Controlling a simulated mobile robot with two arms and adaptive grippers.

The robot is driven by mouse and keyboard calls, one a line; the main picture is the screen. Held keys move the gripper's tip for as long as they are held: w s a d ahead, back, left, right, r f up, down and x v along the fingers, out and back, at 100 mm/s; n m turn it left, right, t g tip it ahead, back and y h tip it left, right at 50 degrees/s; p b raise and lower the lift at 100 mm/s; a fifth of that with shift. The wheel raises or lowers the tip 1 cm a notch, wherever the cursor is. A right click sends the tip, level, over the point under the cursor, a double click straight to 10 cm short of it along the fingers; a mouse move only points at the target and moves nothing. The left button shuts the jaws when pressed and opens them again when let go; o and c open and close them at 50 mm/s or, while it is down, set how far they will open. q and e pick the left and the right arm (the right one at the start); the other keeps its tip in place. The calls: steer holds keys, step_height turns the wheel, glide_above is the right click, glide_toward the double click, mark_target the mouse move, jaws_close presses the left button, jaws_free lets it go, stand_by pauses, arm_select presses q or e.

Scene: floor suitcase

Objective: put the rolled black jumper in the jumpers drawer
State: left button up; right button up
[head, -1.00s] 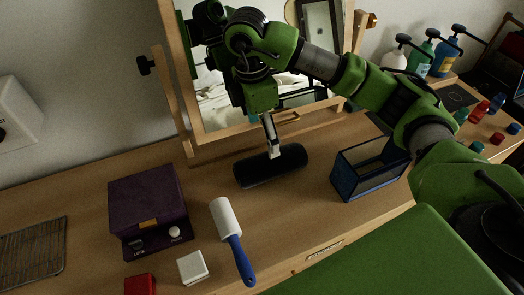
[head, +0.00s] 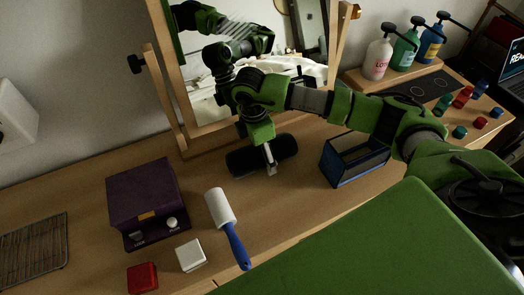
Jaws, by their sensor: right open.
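The rolled black jumper (head: 243,161) lies on the wooden dresser top in front of the mirror. My right gripper (head: 270,160) reaches down over it from behind, open. A pale finger shows against the near side of the roll. The far finger is hidden, and I cannot tell whether the fingers touch the jumper. My left gripper is not in view. No open drawer or drawer label shows; my green body covers most of the dresser front.
A blue open-topped box (head: 347,178) stands right of the jumper. A lint roller (head: 222,209), a purple box (head: 146,195), a white block (head: 190,255) and a red block (head: 142,278) are at the left. The mirror (head: 222,110) stands close behind. Pump bottles (head: 378,58) stand at the back right.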

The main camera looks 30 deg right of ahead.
steer(key=shift+f, duration=0.15)
steer(key=c, duration=1.5)
